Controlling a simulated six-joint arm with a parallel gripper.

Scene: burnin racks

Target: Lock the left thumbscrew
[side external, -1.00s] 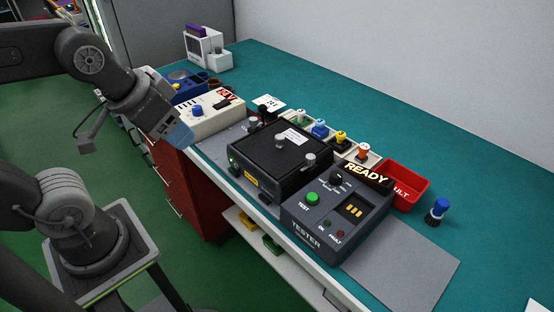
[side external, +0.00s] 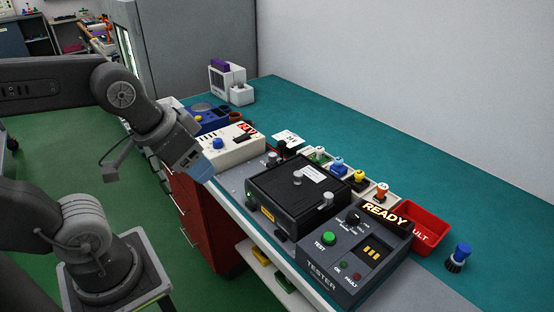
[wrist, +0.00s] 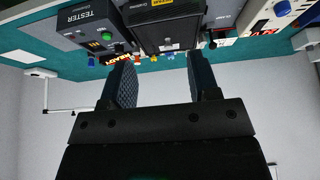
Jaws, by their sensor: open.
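A black box fixture (side external: 290,200) with a flat lid stands on the bench beside the tester. A silver thumbscrew (side external: 272,159) stands at its left end, a second thumbscrew (side external: 326,201) at its right end, and a silver knob (side external: 298,177) on the lid. I cannot tell how far either screw is turned. My gripper (side external: 192,165) hangs left of the fixture, near the white unit's front edge, apart from the thumbscrews. In the wrist view, my gripper (wrist: 162,72) has its fingers apart with nothing between them; the fixture (wrist: 165,14) shows at the top, inverted.
The grey tester (side external: 345,258) with a lit READY sign stands right of the fixture. A white unit (side external: 228,148) with a blue knob is at its left. Small coloured knobs in holders and a red bin (side external: 428,217) stand behind and right.

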